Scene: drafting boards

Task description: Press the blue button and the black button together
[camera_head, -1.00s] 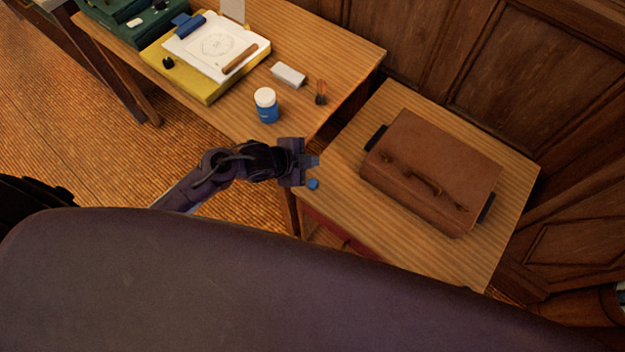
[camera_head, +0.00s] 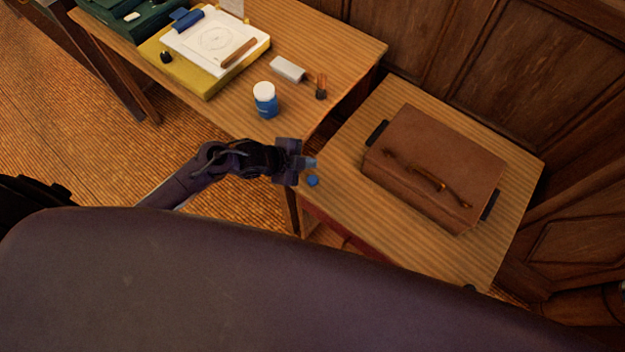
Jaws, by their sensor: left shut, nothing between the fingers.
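The blue button (camera_head: 312,181) is a small round knob at the left corner of the low wooden table. My left gripper (camera_head: 310,163) is shut and empty, just above the blue button in the picture; I cannot tell whether they touch. A small dark round thing (camera_head: 470,288), which looks like the black button, shows at the table's front right corner, partly hidden by my body. My right gripper is not in view.
A brown leather case (camera_head: 433,165) lies on the low table (camera_head: 345,205). A higher desk (camera_head: 235,112) behind holds a blue jar with a white lid (camera_head: 265,100), a white block (camera_head: 288,69) and a yellow board (camera_head: 207,88). Wood panelling closes the back right.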

